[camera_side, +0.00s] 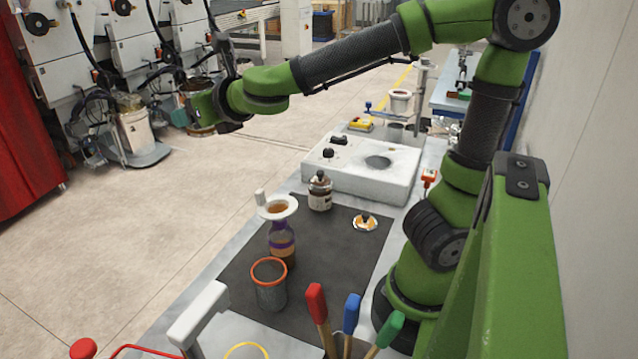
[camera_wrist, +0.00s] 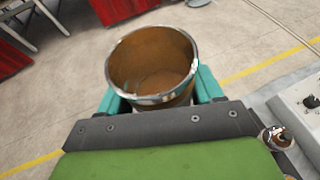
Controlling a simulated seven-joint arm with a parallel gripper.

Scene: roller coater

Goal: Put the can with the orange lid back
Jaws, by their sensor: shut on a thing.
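My gripper (camera_wrist: 160,92) is shut on an open metal can (camera_wrist: 150,55), with one teal finger on each side. The can has a silver rim and a brown inside; no lid shows on it. In the side view my gripper (camera_side: 218,108) is at the upper left, with the can (camera_side: 197,90) held high over the floor, beyond the table's left edge. A grey container with an orange rim (camera_side: 268,292) stands on the dark mat, far from my gripper. Whether its orange part is a lid or only a rim is hard to tell.
On the dark mat (camera_side: 235,280) stand a purple-banded bottle (camera_side: 283,243) under a white dish, a dark-capped jar (camera_side: 320,192) and a small yellow-white dish (camera_side: 364,223). A white machine (camera_side: 350,178) stands behind. Upright red, blue and green handles (camera_side: 351,313) stand in front.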

